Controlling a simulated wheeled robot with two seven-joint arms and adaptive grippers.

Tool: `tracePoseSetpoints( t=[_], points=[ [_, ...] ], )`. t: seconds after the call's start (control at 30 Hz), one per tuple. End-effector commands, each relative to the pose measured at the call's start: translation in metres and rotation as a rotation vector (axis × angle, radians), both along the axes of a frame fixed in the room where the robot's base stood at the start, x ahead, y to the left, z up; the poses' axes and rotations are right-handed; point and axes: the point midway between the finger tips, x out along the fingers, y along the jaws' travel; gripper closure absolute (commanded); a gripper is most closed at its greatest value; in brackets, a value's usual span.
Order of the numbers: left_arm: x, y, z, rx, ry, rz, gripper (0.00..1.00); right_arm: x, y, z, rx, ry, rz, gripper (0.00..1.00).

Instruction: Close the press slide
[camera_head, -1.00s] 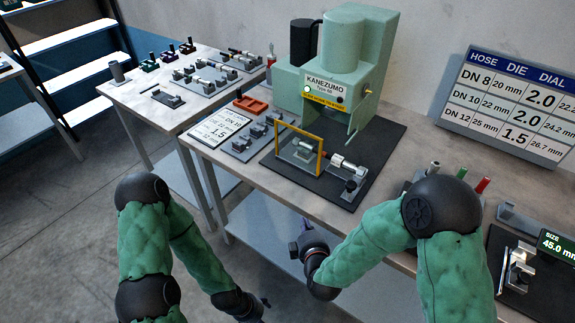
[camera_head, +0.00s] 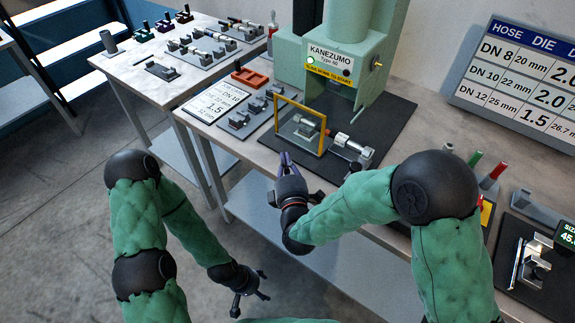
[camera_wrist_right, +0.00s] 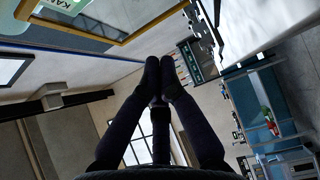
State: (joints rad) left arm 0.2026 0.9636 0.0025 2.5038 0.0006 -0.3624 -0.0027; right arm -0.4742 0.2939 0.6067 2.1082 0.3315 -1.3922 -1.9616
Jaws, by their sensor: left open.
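The green press (camera_head: 345,60) stands on a dark mat (camera_head: 385,135) on the table. A yellow-edged upright frame (camera_head: 301,105) stands before it, apparently its slide or guard, off to the left of the press mouth. A metal fitting (camera_head: 342,139) lies in a holder right of the frame. My right gripper (camera_head: 284,156) is just in front of the table edge, below the frame, fingers together and empty. In the right wrist view its fingertips (camera_wrist_right: 159,62) nearly meet, with the yellow frame (camera_wrist_right: 150,28) above. My left gripper (camera_head: 262,285) hangs low over the floor, open and empty.
A white card (camera_head: 216,99), small holders (camera_head: 240,118) and a red tray (camera_head: 250,77) lie left of the frame. Coloured-handled tools (camera_head: 493,175) stand at the right. A second table (camera_head: 130,80) is at the left.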

Motion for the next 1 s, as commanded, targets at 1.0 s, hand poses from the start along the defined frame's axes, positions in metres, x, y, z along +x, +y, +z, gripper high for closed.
tracePoseSetpoints(
  t=[1.0],
  points=[
    [0.000,0.000,-0.028,0.000,-0.001,0.000,0.33,0.091,-0.015,0.000,0.001,0.001,0.001,1.00]
  ],
)
